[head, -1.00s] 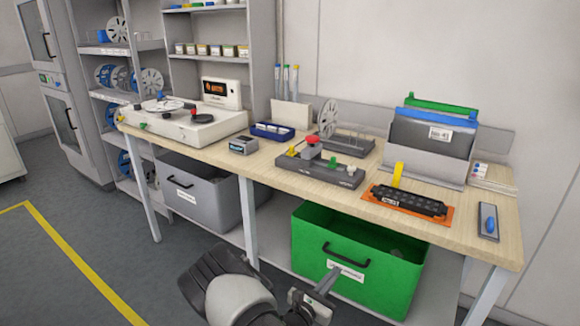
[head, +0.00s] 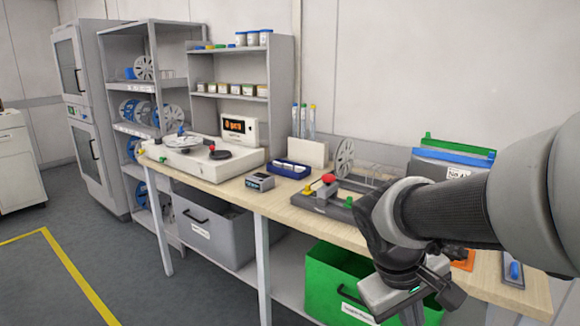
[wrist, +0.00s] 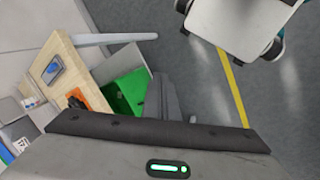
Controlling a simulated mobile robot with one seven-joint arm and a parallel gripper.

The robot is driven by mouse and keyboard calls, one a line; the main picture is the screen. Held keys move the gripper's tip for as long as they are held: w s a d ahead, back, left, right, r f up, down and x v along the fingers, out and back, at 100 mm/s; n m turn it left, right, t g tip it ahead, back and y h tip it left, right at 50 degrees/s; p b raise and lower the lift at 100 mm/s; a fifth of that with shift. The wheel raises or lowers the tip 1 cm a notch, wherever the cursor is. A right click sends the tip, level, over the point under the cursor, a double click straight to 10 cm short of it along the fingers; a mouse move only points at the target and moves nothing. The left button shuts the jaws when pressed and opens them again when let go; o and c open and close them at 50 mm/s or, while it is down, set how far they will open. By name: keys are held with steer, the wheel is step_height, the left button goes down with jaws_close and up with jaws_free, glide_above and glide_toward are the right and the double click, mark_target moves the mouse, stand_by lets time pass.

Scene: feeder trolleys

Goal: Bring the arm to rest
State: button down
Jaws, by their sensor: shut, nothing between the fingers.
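My arm reaches in from the right side of the head view and bends down in front of the bench. My gripper (head: 412,316) hangs at its end, pointing down, in front of the green bin and below the tabletop's front edge. Its fingertips are partly cut off by the lower picture edge. In the wrist view my gripper (wrist: 165,98) shows its fingers together, with nothing held between them. The floor and the green bin (wrist: 128,92) lie beyond it.
The wooden bench (head: 225,188) carries a white turntable-like machine (head: 190,160), a blue tray (head: 291,169) and a fixture with a red knob (head: 325,195). A grey bin (head: 212,230) and the green bin (head: 325,280) stand below. Floor at left is clear.

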steer(key=s+a+r+m+t+y, duration=0.3)
steer(key=s+a+r+t+y, duration=0.1)
steer(key=s+a+r, duration=0.25)
step_height(320, 180, up, 22)
steer(key=p, duration=2.2)
steer(key=shift+w+r, duration=0.25)
